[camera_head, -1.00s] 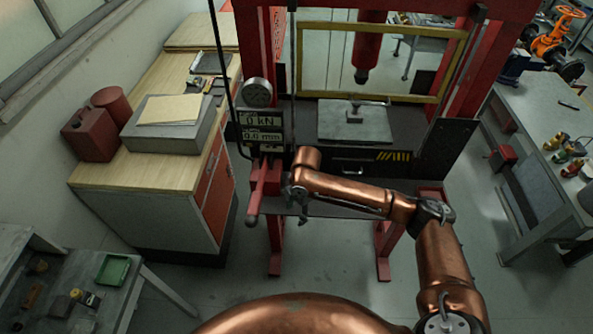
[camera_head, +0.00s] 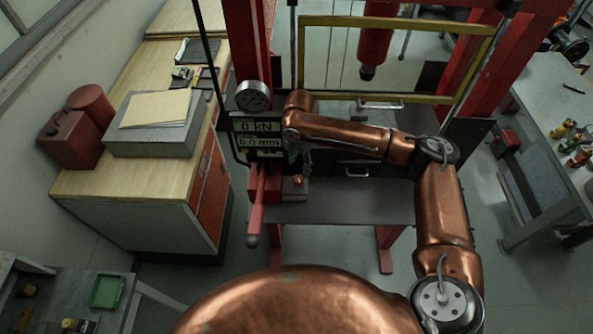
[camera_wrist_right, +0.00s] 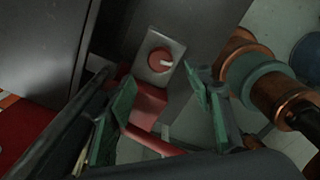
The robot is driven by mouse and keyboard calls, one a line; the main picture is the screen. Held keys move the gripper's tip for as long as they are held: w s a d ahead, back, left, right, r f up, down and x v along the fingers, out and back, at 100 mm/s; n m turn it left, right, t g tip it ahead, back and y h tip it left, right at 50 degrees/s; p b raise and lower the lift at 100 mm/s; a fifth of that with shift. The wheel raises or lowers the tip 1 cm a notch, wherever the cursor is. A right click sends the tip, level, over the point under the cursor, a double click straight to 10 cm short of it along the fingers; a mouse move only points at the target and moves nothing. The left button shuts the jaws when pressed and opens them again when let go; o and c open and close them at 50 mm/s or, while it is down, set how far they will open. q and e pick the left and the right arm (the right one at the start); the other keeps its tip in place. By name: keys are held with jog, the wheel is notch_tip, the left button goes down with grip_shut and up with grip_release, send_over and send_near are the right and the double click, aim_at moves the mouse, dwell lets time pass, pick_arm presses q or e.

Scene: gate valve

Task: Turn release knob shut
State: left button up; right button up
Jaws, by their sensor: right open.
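The release knob (camera_wrist_right: 160,60) is a round red knob with a pale pointer mark, on a grey plate (camera_wrist_right: 150,75) in the right wrist view. In the head view the knob (camera_head: 297,181) shows small and red beside the pump. My right gripper (camera_head: 303,152) is just above it in the picture, largely hidden by my copper wrist. In the right wrist view the open gripper (camera_wrist_right: 163,92) has its green pads on either side below the knob, apart from it, with nothing between them. My left gripper is not in view.
A red pump lever (camera_head: 257,208) sticks out left of the knob. A round gauge (camera_head: 252,96) and a display (camera_head: 257,133) reading 0 kN and 0.0 mm stand close to my wrist. The red press frame (camera_head: 243,50) rises behind. A wooden-topped cabinet (camera_head: 115,185) is at left.

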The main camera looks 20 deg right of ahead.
aim_at(298, 178)
jog(key=shift+f, duration=0.3)
notch_tip(298, 178, down, 6)
jog(key=shift+r+p, duration=0.1)
jog(key=shift+p, duration=0.55)
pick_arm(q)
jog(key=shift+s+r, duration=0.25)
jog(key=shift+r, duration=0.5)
pick_arm(e)
jog(key=shift+f, duration=0.6)
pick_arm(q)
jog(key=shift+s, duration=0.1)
pick_arm(e)
jog(key=shift+c, duration=0.6)
